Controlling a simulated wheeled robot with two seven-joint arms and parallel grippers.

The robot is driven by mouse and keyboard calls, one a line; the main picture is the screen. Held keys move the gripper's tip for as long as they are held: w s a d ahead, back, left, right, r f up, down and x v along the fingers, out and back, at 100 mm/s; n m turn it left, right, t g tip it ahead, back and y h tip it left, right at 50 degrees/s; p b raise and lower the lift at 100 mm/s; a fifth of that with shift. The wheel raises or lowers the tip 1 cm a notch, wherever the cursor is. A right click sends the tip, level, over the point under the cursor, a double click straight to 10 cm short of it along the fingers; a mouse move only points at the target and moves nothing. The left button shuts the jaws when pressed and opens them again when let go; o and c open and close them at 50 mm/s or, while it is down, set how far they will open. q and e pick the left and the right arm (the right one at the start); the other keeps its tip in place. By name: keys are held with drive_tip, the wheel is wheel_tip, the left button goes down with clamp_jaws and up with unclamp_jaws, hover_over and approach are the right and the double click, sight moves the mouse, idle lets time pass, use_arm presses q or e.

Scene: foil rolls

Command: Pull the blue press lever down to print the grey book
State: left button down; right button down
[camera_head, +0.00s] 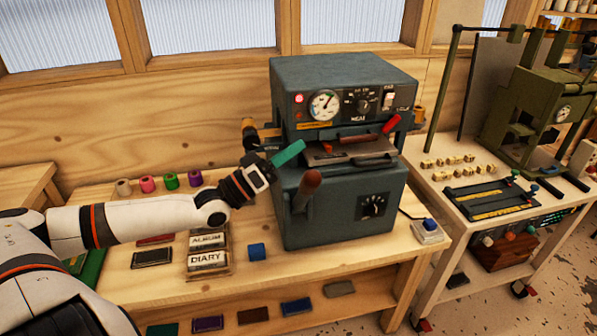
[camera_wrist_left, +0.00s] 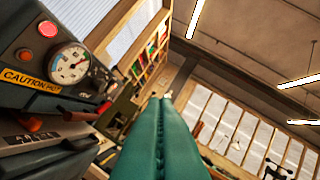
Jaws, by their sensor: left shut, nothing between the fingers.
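The dark blue-grey press (camera_head: 340,90) stands on the wooden bench. A lever with a brown-red grip (camera_head: 307,185) stands upright at its front left, and a red handle (camera_head: 391,124) sticks out at its upper right. No blue-coloured lever shows. My left gripper (camera_head: 298,147), with teal fingers, is shut and empty at the press's left front, above and left of the brown-red grip and apart from it. Its shut fingers fill the lower middle of the left wrist view (camera_wrist_left: 167,105). A grey book-like block (camera_head: 339,288) lies on the lower shelf. My right gripper is out of view.
Label plates (camera_head: 207,258), a blue block (camera_head: 257,251) and several coloured foil rolls (camera_head: 171,181) lie on the bench left of the press. A green press (camera_head: 530,110) stands on a cart further right.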

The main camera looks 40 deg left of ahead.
use_arm(q)
drive_tip(key=f, duration=0.1)
drive_tip(key=d+f, duration=0.2)
drive_tip(key=shift+s+d+f+p, duration=0.1)
drive_tip(key=shift+s+p, duration=0.15)
drive_tip(key=shift+p, duration=0.15)
